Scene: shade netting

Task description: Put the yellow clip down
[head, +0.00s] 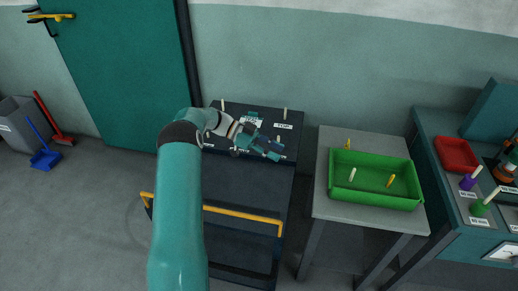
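A yellow clip (347,145) stands on the grey table (324,200), just behind the green crate. Another yellow clip (391,181) is inside the green crate (375,200), near its right side, with a cream clip (352,174) to its left. My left gripper (274,152) is over the dark cart top, left of the grey table and apart from both yellow clips. It is small and seen from above and behind, so I cannot tell whether its fingers are open or hold anything. My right gripper is out of view.
The dark cart (245,195) has several cream pegs, labels and a yellow handle rail (243,214). At right, a teal bench (432,165) bears a red tray (457,155) and purple and green pieces. A gap separates cart and grey table.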

